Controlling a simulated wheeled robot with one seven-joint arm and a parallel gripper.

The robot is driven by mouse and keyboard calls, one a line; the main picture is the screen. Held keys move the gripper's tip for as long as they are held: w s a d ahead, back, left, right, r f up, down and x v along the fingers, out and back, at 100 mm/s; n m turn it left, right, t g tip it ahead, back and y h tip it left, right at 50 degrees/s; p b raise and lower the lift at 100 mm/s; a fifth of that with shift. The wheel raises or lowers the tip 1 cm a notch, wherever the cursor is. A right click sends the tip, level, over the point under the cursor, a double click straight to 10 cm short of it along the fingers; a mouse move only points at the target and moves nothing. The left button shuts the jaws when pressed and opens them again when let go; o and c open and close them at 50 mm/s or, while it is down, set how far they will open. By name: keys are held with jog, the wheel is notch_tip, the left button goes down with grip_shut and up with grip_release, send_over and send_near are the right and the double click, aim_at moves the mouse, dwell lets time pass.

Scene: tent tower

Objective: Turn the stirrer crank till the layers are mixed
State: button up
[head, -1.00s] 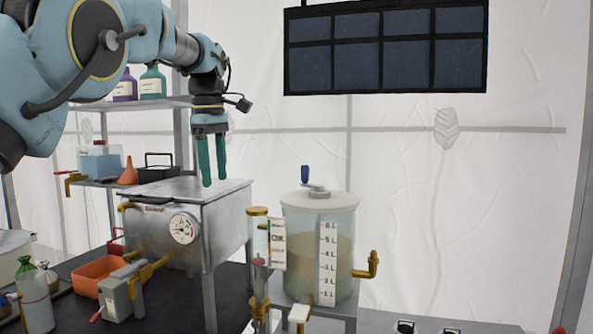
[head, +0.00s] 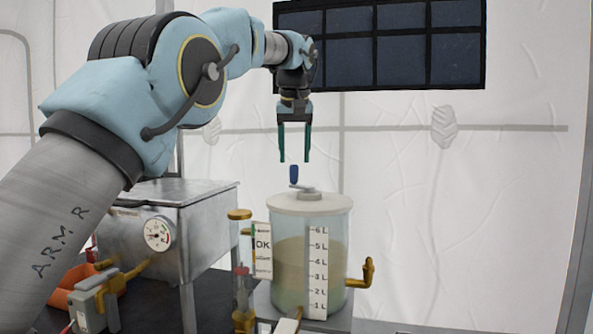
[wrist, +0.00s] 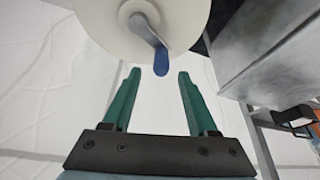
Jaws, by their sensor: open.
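The stirrer tank (head: 335,252) is a clear cylinder with a white lid and a litre scale. Inside it, a tan layer (head: 290,258) sits above a paler greenish layer (head: 288,298). The crank on the lid has a grey arm (head: 304,189) and an upright blue handle (head: 294,174); the handle also shows in the wrist view (wrist: 161,64). My gripper (head: 294,160) points down with green fingers apart. It is open and empty, just above the blue handle. In the wrist view the handle lies ahead of the gap between the fingertips (wrist: 160,75).
A metal box with a dial gauge (head: 158,233) stands left of the tank. A small card reading OK (head: 262,243) and a brass-capped tube stand close to the tank's left. A brass tap (head: 366,272) sticks out on its right.

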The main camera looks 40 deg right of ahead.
aim_at(294, 167)
jog(key=shift+x, duration=2.25)
grip_shut()
